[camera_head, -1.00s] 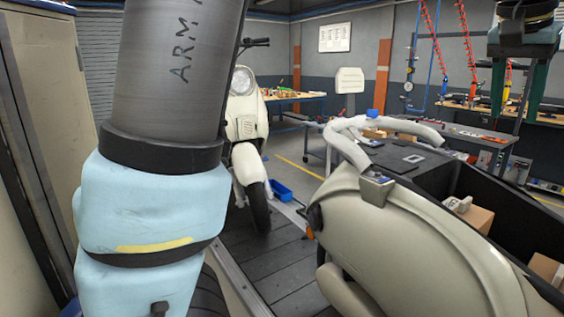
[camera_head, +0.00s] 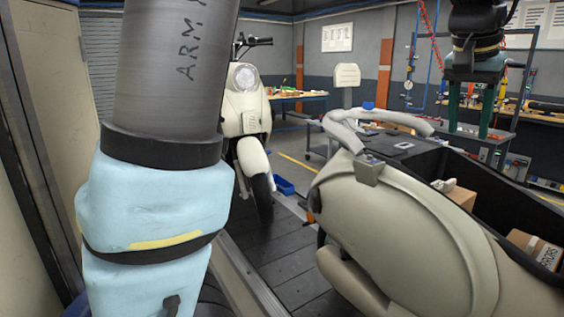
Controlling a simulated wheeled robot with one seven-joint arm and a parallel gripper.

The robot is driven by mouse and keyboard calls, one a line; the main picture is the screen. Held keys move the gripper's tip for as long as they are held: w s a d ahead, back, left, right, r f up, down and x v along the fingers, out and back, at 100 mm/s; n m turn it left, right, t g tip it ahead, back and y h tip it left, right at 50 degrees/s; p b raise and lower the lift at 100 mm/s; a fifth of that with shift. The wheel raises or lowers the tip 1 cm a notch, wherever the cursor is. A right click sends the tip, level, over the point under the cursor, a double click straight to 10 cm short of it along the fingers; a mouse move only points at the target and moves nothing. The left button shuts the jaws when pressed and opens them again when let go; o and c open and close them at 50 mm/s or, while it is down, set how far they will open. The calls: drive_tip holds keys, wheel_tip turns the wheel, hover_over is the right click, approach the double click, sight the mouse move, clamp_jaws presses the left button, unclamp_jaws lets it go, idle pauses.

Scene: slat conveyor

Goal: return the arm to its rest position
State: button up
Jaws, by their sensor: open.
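My arm (camera_head: 165,90) fills the left of the head view, a grey tube marked "ARM" above a joint with a light blue cover. My gripper (camera_head: 468,133) hangs at the upper right, pointing down, with two dark green fingers. The fingers are apart and nothing shows between them. It hangs in the air, in the picture above the black bin at the right.
A cream scooter body (camera_head: 410,235) fills the lower right. Beside it a black bin (camera_head: 502,203) holds cardboard boxes (camera_head: 535,250). A second scooter (camera_head: 247,125) stands on the dark slats (camera_head: 285,262). A cabinet (camera_head: 45,70) is close at left. A workbench (camera_head: 298,95) stands behind.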

drive_tip(key=w+a+f+n+y+b, duration=0.15)
drive_tip(key=w+a+f, duration=0.25)
drive_tip(key=a+f, duration=0.55)
drive_tip(key=w+a+f+n+b, duration=0.3)
drive_tip(key=w+a+f, duration=0.2)
drive_tip(key=a+f, duration=0.4)
drive_tip(key=s+a+f+n+b, duration=0.2)
drive_tip(key=a+f, duration=0.5)
drive_tip(key=a, duration=0.4)
drive_tip(key=s+a+f+n+g+y+b, duration=0.1)
drive_tip(key=s+a+f, duration=0.4)
drive_tip(key=a, duration=0.5)
wheel_tip(320, 180, down, 2)
drive_tip(key=shift+s+a+f+n+b, duration=0.15)
drive_tip(key=shift+a+n+b, duration=0.3)
drive_tip(key=shift+n, duration=0.3)
drive_tip(key=shift+y, duration=0.25)
